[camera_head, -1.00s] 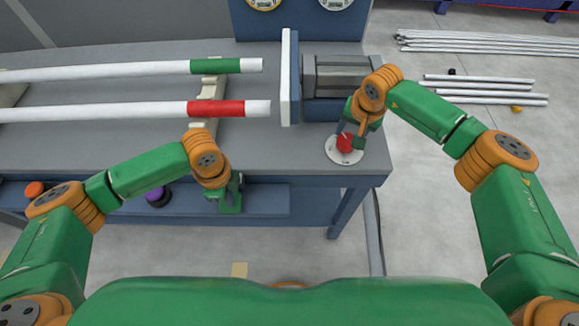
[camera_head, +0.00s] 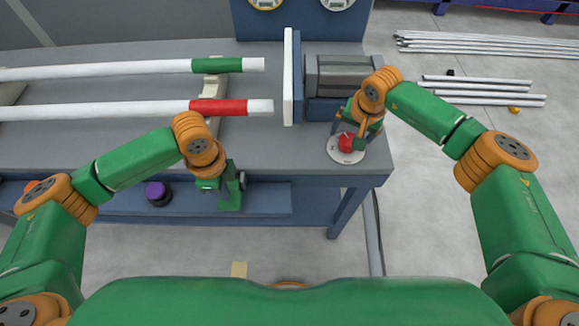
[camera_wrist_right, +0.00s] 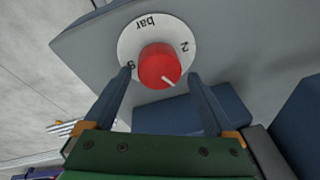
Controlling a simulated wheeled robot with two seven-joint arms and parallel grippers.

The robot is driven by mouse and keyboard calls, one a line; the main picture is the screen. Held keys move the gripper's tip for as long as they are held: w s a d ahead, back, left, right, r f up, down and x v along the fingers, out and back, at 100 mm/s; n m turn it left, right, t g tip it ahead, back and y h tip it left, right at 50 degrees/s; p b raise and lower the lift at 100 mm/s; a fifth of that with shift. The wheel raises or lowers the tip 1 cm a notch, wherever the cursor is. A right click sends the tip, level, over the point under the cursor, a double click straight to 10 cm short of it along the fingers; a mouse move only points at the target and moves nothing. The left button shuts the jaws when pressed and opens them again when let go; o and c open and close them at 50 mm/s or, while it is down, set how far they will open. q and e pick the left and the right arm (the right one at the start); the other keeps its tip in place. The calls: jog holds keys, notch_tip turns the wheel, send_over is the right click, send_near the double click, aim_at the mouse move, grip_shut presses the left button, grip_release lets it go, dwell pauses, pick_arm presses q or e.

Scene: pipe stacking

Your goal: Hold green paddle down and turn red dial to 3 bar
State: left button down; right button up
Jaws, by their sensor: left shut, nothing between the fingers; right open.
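The red dial (camera_head: 346,141) sits on a white disc at the bench's front right corner. In the right wrist view, the red knob (camera_wrist_right: 160,66) has a white pointer line toward the lower right; "bar" and "2" are readable on the disc, upside down. My right gripper (camera_head: 352,140) is over the dial, and its open fingers (camera_wrist_right: 160,76) stand on either side of the knob with gaps showing. A green piece that looks like the paddle (camera_head: 231,200) is at the bench's front edge. My left gripper (camera_head: 210,184) is shut and empty beside it; contact cannot be told.
Two white pipes with a green band (camera_head: 216,65) and a red band (camera_head: 218,106) lie on bench supports, short of a white plate (camera_head: 291,78). A purple button (camera_head: 158,193) is on the lower front ledge. Loose pipes (camera_head: 485,48) lie on the floor at right.

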aim_at(351, 135)
pick_arm(q)
jog(key=shift+d, duration=0.1)
pick_arm(e)
jog(key=shift+w+d, duration=0.1)
dwell(0.3)
jog(key=v, duration=0.2)
jog(key=w+v, duration=0.1)
jog(key=v, duration=0.4)
jog(key=shift+w+r, duration=0.15)
jog(key=shift+w, duration=0.25)
pick_arm(q)
notch_tip(351, 135, up, 10)
dwell(0.6)
